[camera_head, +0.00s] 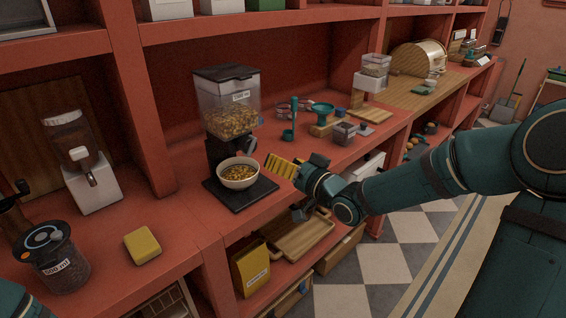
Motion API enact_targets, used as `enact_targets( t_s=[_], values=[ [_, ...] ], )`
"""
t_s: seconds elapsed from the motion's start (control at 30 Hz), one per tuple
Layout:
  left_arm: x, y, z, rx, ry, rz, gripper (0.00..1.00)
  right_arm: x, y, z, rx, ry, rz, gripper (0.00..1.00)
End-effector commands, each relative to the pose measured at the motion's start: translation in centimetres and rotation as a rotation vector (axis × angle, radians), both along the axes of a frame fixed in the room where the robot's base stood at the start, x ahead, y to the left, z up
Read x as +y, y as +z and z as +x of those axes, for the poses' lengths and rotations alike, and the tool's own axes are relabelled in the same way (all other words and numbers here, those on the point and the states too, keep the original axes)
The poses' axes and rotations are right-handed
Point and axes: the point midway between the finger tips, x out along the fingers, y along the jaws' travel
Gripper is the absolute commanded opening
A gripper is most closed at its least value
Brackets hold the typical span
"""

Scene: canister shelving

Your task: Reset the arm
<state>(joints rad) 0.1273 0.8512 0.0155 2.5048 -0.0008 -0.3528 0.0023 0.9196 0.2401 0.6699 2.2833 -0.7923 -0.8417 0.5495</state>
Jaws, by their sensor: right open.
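My right arm comes in from the right. My right gripper (277,174) is open just right of a white bowl (238,184) and appears empty. A yellow piece with dark stripes shows at its front. The bowl is filled with yellow-brown pieces and sits upright on the dark base under a clear dispenser (227,100), which is partly full of similar pieces. From this angle I cannot tell whether the gripper touches the bowl. My left gripper is out of view.
The red counter holds a yellow block (142,246), a dark-lidded canister (58,259) and a white dispenser (87,170). Teal tools, including a funnel (322,112), stand behind my right gripper. A wooden tray (302,236) lies on the lower shelf. The checkered floor is open at right.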

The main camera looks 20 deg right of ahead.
Motion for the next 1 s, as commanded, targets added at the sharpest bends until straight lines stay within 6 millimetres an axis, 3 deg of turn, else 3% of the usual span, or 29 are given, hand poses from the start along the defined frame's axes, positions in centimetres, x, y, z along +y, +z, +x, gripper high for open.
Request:
enact_targets(
  t_s=[0.43, 0.57, 0.67, 0.77, 0.87, 1.0],
  values=[
    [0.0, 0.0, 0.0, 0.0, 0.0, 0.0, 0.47, 0.0, 0.0, 0.0, 0.0, 0.0, 0.0, 0.76],
    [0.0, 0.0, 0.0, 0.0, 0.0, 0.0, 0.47, 0.6, -1.5, 0.1, 0.04, -0.001, 0.013, 0.76],
    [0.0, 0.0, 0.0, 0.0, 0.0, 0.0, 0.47, 1.8, -5.4, 0.1, 0.142, -0.003, 0.03, 0.76],
    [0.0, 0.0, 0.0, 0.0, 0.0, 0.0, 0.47, 4.2, -11.2, -0.6, 0.304, 0.005, 0.037, 0.76],
    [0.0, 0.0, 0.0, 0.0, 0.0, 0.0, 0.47, 7.0, -17.4, -2.6, 0.488, 0.03, 0.021, 0.76],
    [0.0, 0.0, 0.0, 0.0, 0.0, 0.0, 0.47, 10.8, -25.2, -7.1, 0.743, 0.087, -0.04, 0.76]
  ],
)
